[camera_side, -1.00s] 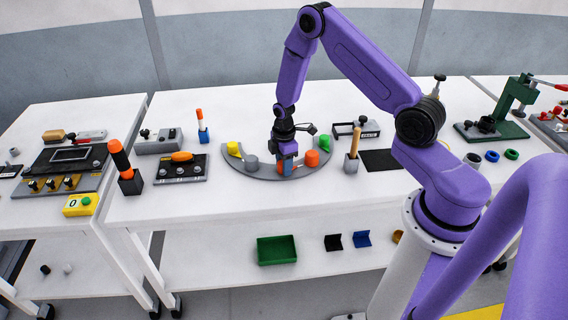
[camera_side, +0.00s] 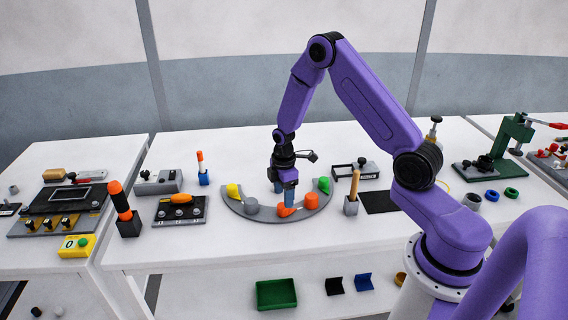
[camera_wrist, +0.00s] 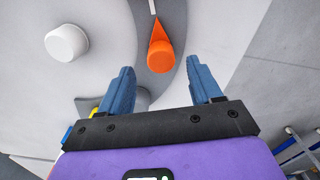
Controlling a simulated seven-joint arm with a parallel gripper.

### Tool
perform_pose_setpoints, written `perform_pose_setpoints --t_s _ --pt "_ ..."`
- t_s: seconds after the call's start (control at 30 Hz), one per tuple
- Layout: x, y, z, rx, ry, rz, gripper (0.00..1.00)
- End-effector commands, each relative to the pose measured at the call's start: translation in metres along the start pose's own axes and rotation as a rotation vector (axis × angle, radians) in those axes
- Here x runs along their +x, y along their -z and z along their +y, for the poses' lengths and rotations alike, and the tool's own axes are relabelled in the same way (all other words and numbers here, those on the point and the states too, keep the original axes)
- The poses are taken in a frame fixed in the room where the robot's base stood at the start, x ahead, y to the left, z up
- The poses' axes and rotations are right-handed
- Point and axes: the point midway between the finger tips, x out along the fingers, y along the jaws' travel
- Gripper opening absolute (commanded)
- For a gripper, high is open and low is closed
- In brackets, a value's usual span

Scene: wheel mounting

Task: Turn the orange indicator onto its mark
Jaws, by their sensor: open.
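The orange indicator (camera_wrist: 161,56) is a round knob with a pointed tip, on the grey curved board (camera_side: 248,216). In the wrist view its tip points up, close to the end of a thin white mark (camera_wrist: 153,6); exact alignment is hard to tell. My gripper (camera_wrist: 159,68) is open and empty, its blue fingertips apart to either side of the indicator's near end. In the side view my gripper (camera_side: 284,198) is just above the indicator (camera_side: 284,210), which it partly hides.
The board also carries a yellow knob (camera_side: 233,190), a grey knob (camera_side: 252,206), a second orange piece (camera_side: 311,201) close on the right and a green knob (camera_side: 324,184). A block with a wooden-handled tool (camera_side: 354,185) stands right of the board. The table in front is clear.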

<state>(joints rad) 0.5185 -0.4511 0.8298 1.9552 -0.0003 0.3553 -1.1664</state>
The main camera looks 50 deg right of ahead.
Motion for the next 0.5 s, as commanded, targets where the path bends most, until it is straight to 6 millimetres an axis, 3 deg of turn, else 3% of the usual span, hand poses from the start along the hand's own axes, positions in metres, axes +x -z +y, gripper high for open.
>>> perform_pose_setpoints --t_s 0.5 --pt "-0.094 0.0 0.001 0.001 -0.004 0.002 0.64"
